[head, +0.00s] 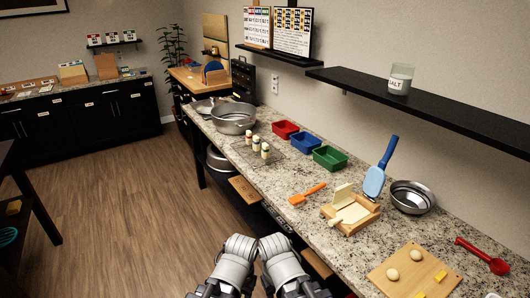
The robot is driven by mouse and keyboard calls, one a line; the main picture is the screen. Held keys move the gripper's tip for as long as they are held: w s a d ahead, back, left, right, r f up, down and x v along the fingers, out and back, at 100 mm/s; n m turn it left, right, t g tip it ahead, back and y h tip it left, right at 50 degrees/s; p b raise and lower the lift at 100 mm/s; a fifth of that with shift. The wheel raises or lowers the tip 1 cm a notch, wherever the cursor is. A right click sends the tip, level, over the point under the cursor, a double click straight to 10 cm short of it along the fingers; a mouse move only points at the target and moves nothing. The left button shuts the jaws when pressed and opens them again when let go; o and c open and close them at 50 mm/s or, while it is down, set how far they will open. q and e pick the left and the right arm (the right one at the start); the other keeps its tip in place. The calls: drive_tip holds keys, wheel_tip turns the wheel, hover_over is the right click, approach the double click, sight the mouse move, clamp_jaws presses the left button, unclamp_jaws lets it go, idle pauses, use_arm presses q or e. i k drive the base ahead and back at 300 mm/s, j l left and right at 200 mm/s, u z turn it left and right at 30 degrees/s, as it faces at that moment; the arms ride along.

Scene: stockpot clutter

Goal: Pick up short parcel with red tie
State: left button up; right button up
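I cannot make out a short parcel with a red tie anywhere in the head view. My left gripper (212,289) and my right gripper (298,288) are at the bottom edge, in front of the counter. Both are partly cut off by the frame. Their fingertips do not show clearly, so I cannot tell whether they are open or shut. I see nothing held in either.
The granite counter (287,217) holds a large steel pot (233,117), small bottles on a rack, red, blue and green bins (330,157), a wooden press (350,212), a steel bowl (412,197) and a board (414,274). Wood floor (130,200) is clear at left.

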sight(248, 137)
drive_tip(key=i+j+z, duration=0.1)
drive_tip(key=z, duration=0.4)
drive_tip(key=i+j+z, duration=0.2)
drive_tip(key=j+z, duration=0.2)
drive_tip(key=i+j+z, duration=0.2)
drive_tip(key=j, duration=0.2)
drive_tip(key=i+j, duration=0.15)
drive_tip(key=j, duration=0.3)
drive_tip(key=i+j+z, duration=0.1)
drive_tip(key=j, duration=0.35)
drive_tip(key=i+j, duration=0.1)
drive_tip(key=j, duration=0.35)
drive_tip(key=i+j+z, duration=0.1)
drive_tip(key=j, duration=0.35)
drive_tip(key=i+j, duration=0.15)
drive_tip(key=j, duration=0.3)
